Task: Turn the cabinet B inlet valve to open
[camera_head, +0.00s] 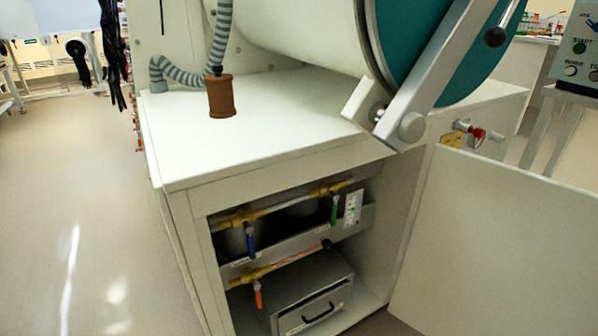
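An open-fronted cabinet (190,225) stands below a large white drum. Inside it, brass pipes carry a valve with a blue handle (250,243), one with a green handle (334,212) and, lower down, one with an orange handle (258,298). All three handles hang roughly downward. A red-handled fitting (478,135) is on the outer right side, near a yellow tag. Labels are too small to read, so I cannot tell which is the cabinet B inlet valve. Neither of my grippers is in view.
The open cabinet door (490,250) spreads out at the right. A grey box with a black handle (316,312) sits on the cabinet floor. A brown cylinder (221,98) and a striped hose (185,77) are above the white top. Floor (75,200) at left is clear.

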